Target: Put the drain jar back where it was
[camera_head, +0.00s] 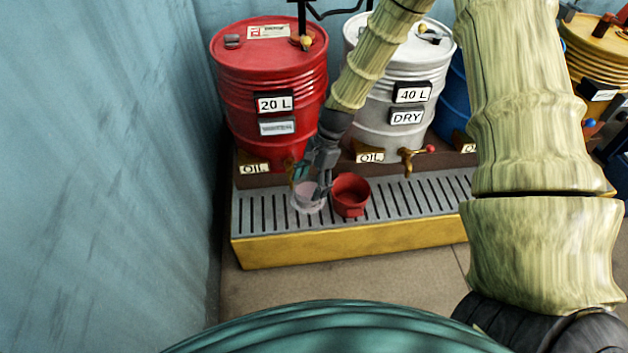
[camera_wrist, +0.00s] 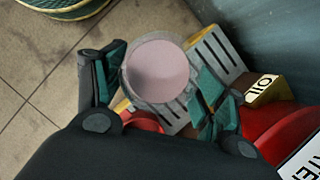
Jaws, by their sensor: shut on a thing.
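The drain jar (camera_head: 306,200) is a small clear, pinkish jar, low over the slatted grate in front of the red drum's brass tap. It also shows in the wrist view (camera_wrist: 157,72), between the two fingers. My gripper (camera_head: 319,182) is shut on the jar, with one finger on each side in the wrist view (camera_wrist: 160,80). The jar looks upright in the head view. I cannot tell whether its base touches the grate. The gripper hides part of the jar's right side.
A red cup (camera_head: 350,195) stands on the grate (camera_head: 420,200) close to the right of the jar. The red 20 L drum (camera_head: 268,85) and the white 40 L drum (camera_head: 398,75) stand behind. The blue wall (camera_head: 110,170) is at the left. The grate's right part is clear.

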